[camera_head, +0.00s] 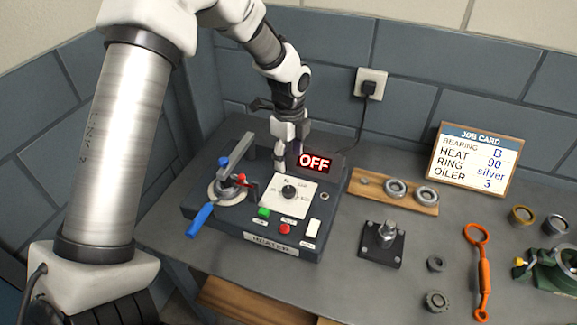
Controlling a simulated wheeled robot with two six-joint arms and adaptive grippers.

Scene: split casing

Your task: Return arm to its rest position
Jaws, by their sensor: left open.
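My left arm comes in from the left and bends over at the top of the picture. Its left gripper (288,163) points down, open, over the back part of the heater (262,245). I cannot tell whether the fingertips touch the heater. Nothing shows between the fingers. My right gripper is out of view.
The heater has a blue-handled lever (200,220). To the right are a wooden board with bearings (398,192), a black block with a post (382,245), an orange tool (482,270), a job card (474,160) and a green device (552,270). A plug cord runs behind the heater.

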